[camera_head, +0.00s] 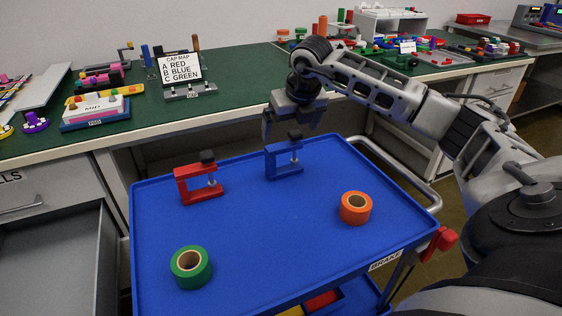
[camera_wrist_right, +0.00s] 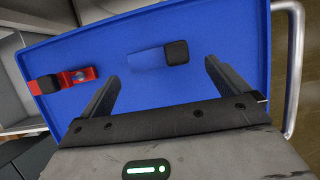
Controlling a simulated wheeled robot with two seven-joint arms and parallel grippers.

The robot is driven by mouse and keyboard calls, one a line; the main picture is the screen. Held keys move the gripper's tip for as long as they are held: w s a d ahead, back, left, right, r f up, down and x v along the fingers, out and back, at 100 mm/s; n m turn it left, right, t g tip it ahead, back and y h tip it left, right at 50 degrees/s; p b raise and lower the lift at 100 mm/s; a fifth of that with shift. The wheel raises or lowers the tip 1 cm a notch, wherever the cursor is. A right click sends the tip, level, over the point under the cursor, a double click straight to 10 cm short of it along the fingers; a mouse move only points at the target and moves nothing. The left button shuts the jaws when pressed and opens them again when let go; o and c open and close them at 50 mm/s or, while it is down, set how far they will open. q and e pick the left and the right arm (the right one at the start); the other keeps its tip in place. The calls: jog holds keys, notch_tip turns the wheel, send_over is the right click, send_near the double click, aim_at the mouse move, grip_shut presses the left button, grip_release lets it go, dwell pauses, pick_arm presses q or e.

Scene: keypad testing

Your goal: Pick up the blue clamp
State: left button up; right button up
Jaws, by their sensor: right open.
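The blue clamp (camera_head: 284,161) stands upright on the blue cart top (camera_head: 270,245), near its far edge. Its black knob is on top. My right gripper (camera_head: 293,122) is just above the blue clamp, pointing down, open and empty. In the right wrist view, the blue clamp (camera_wrist_right: 150,57) lies ahead between the two open fingers (camera_wrist_right: 160,78), its blue body blending into the cart top. A red clamp (camera_head: 198,181) stands upright to the left of the blue one. My left gripper is in neither view.
A green tape roll (camera_head: 190,267) and an orange tape roll (camera_head: 355,208) lie on the cart top. Behind it, a green-topped bench (camera_head: 235,85) holds a "CAP MAP" sign (camera_head: 180,68) and several small parts. The cart's middle is clear.

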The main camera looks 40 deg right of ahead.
aim_at(284, 144)
jog(key=x, duration=0.3)
jog(key=shift+w+f, duration=0.15)
jog(key=shift+f, duration=0.2)
jog(key=x, duration=0.1)
jog(key=b+x, duration=0.1)
jog(key=x, duration=0.2)
jog(key=shift+w+a+f+b, duration=0.2)
jog(key=shift+f+b, duration=0.2)
jog(key=shift+w+f, duration=0.1)
jog(key=shift+f, duration=0.1)
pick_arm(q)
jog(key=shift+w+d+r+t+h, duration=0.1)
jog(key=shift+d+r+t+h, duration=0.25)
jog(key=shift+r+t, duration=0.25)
pick_arm(e)
jog(key=shift+d, duration=0.1)
jog(key=shift+c, duration=0.3)
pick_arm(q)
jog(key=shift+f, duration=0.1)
pick_arm(e)
jog(key=c, duration=1)
